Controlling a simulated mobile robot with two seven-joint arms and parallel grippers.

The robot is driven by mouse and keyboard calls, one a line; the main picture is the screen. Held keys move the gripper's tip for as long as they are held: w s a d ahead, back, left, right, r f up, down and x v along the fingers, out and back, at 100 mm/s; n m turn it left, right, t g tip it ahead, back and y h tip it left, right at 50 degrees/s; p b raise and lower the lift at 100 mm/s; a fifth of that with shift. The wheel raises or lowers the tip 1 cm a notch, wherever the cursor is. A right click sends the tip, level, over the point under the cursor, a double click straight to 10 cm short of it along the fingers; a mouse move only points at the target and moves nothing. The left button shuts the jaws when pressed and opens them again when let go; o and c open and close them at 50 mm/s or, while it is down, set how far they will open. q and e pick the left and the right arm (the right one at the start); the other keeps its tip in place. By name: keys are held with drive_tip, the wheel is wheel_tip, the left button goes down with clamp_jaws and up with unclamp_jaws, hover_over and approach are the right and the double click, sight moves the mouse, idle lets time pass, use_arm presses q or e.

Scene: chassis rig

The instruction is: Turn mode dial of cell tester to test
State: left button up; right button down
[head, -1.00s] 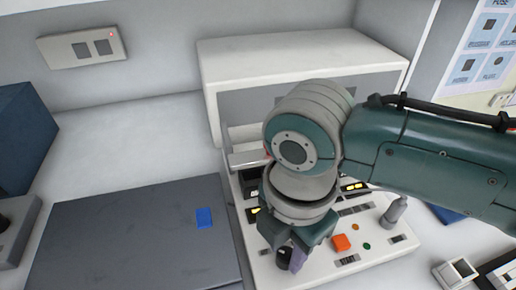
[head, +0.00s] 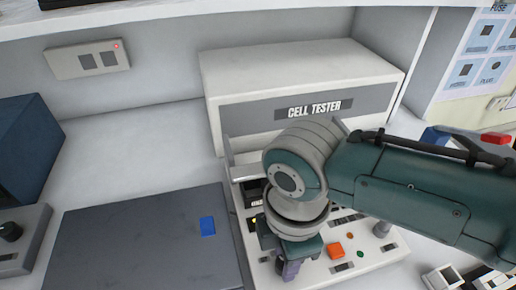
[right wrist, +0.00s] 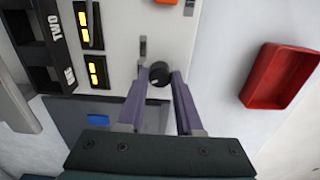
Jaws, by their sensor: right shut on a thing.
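The cell tester (head: 300,67) is a white box with its name on a dark strip and a white control panel (head: 385,262) in front. The mode dial (right wrist: 159,73) is a small black round knob with a pale mark on it. In the right wrist view my right gripper (right wrist: 159,80) has its two purple fingers on either side of the dial, shut on it. In the head view my right gripper (head: 287,271) reaches down to the panel's front left, and the arm hides much of the panel. I cannot read the dial's position labels. My left gripper is not in view.
An orange button (head: 335,250) sits right of the gripper on the panel. Slots marked ONE and TWO with yellow displays (right wrist: 83,25) lie beside the dial. A red tray (right wrist: 280,77) shows in the wrist view.

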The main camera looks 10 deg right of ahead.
drive_tip(key=m+p, duration=0.1)
drive_tip(key=m, duration=0.1)
drive_tip(key=shift+r+m, duration=0.15)
drive_tip(key=shift+m, duration=0.15)
drive_tip(key=shift+m+p, duration=0.55)
drive_tip(key=shift+m, duration=0.85)
drive_tip(key=c, duration=0.6)
unclamp_jaws()
wheel_tip(320, 180, up, 10)
drive_tip(key=p, duration=0.4)
drive_tip(key=shift+p, duration=0.3)
